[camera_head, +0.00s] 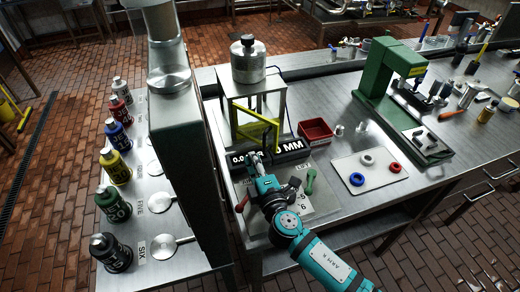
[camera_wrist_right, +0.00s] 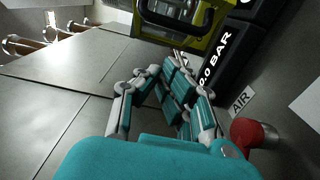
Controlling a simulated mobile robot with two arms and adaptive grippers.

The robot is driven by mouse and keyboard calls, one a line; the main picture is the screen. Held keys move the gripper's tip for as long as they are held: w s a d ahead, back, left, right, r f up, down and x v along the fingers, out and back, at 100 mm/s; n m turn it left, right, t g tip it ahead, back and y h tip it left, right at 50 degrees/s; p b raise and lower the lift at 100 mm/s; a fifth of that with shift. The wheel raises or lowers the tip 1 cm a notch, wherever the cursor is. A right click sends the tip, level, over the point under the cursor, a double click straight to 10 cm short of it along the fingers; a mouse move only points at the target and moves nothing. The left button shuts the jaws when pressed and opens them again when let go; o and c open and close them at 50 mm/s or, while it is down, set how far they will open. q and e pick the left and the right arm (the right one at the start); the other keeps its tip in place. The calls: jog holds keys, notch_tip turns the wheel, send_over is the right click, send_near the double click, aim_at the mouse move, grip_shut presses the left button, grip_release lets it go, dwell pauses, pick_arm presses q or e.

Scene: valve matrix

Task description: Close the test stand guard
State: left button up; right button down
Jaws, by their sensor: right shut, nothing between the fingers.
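The test stand (camera_head: 255,88) is a metal frame with a weight-like cylinder on top. Its yellow guard (camera_head: 258,130) hangs at the front and looks angled to the frame; how far it stands open I cannot tell. In the right wrist view the guard (camera_wrist_right: 214,42) is at the top, with a dark handle (camera_wrist_right: 178,22) on it. My right gripper (camera_head: 255,160) is just in front of and below the guard. In the right wrist view the gripper (camera_wrist_right: 163,74) is shut and empty, apart from the handle. My left gripper is not in view.
A dark pressure display (camera_head: 285,150) lies right beside my right gripper. A red knob (camera_wrist_right: 254,132) and a green lever (camera_head: 310,182) are close to it. A red bin (camera_head: 315,131), a white mat (camera_head: 370,180) with rings and a green press (camera_head: 395,75) stand to the right.

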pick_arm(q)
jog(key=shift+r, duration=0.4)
pick_arm(e)
jog(key=w+d, duration=0.1)
jog(key=w, duration=0.2)
jog(key=shift+d+f, duration=0.1)
jog(key=shift+d, duration=0.3)
